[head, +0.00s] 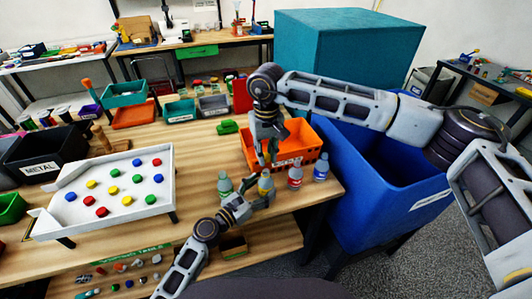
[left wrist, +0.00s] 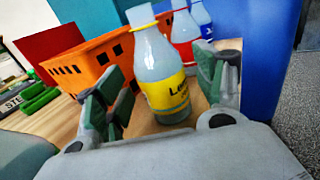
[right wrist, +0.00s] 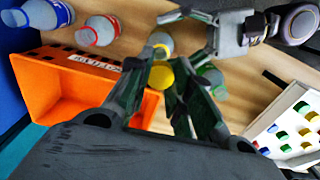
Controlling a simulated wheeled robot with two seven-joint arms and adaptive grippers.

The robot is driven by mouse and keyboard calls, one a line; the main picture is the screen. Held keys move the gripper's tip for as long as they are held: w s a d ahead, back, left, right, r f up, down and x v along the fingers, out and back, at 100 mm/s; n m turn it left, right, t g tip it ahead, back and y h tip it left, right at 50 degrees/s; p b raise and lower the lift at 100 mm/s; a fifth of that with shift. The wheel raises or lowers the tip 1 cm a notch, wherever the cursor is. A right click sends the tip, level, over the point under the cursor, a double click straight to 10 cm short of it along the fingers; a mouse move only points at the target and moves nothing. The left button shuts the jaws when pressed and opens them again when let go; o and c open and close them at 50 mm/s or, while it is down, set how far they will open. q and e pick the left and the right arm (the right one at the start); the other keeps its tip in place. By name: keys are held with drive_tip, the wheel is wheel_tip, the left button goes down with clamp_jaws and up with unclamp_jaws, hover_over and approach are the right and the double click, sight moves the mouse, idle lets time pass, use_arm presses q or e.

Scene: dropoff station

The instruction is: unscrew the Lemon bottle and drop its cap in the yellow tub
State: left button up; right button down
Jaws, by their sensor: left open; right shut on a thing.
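The Lemon bottle (head: 265,187), with a yellow label, stands upright on the wooden table near its front edge. In the left wrist view (left wrist: 166,92) its neck shows a yellow ring and no cap on top. My left gripper (head: 259,202) is open, with one finger on each side of the bottle. My right gripper (head: 269,161) is above the bottle, pointing down, shut on the yellow cap (right wrist: 161,76). In the right wrist view the cap appears apart from the bottle (right wrist: 160,42). I cannot clearly make out a yellow tub.
A green-labelled bottle (head: 225,187) stands left of the Lemon bottle; red (head: 295,178) and blue (head: 321,168) ones stand to its right. An orange crate (head: 300,152) is behind them. A blue bin (head: 385,185) is at the right, a white tray of coloured caps (head: 60,222) at the left.

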use_arm(q)
drive_tip(key=shift+v, duration=4.8)
